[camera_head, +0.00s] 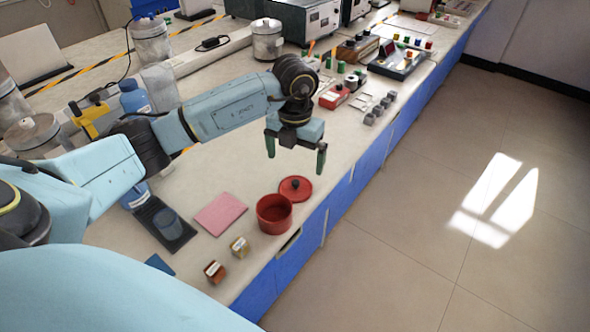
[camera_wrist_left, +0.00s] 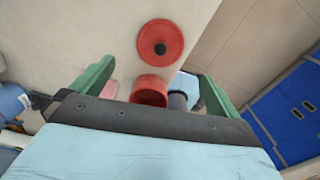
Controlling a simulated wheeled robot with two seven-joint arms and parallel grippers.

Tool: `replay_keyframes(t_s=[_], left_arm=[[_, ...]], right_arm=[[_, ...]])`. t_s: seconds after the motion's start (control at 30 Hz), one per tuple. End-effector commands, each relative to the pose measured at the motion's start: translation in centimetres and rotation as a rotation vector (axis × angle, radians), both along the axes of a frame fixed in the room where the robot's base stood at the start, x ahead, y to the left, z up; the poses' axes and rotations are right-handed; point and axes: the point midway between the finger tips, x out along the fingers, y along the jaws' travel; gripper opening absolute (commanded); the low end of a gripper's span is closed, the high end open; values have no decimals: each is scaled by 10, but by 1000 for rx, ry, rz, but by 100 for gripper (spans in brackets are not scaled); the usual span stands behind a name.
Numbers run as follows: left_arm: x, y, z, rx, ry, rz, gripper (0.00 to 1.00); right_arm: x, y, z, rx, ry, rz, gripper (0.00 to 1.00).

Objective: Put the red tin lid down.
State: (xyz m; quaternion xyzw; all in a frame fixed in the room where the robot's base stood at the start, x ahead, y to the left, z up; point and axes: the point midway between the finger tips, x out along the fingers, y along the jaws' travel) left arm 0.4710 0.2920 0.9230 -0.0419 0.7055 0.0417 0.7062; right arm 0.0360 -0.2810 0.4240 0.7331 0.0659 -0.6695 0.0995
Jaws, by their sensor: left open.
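The red tin lid (camera_head: 295,189), round with a dark knob, lies on the bench top near its front edge. It also shows in the left wrist view (camera_wrist_left: 161,46), flat and apart from the gripper. The red tin (camera_head: 274,214) stands open beside the lid, on its near side; the wrist view shows it too (camera_wrist_left: 150,90). My left gripper (camera_head: 296,163) is open and empty, with green fingers spread, above the bench over the lid's area. My right gripper is not in view.
A pink pad (camera_head: 220,213) lies left of the tin. Two small blocks, one yellowish (camera_head: 240,247) and one brown (camera_head: 214,271), stand nearer me. Grey pieces (camera_head: 378,111) and a red box (camera_head: 334,97) lie farther back.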

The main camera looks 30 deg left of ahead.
Motion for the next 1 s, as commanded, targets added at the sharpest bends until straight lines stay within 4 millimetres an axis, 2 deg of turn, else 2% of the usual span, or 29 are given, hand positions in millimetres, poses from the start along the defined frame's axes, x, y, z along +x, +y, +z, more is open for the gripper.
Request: replay_keyframes(t_s=[0.1,0.23,0.87,0.97,1.0], left_arm=[[1,0,20,0,-3,-1,100],[0,0,30,0,-1,-1,100],[0,3,36,6,-7,11,100],[4,18,57,43,-61,85,100],[6,30,72,69,-101,140,100]], right_arm=[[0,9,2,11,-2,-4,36],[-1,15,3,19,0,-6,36],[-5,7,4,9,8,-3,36],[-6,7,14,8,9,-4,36],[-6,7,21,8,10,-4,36]])
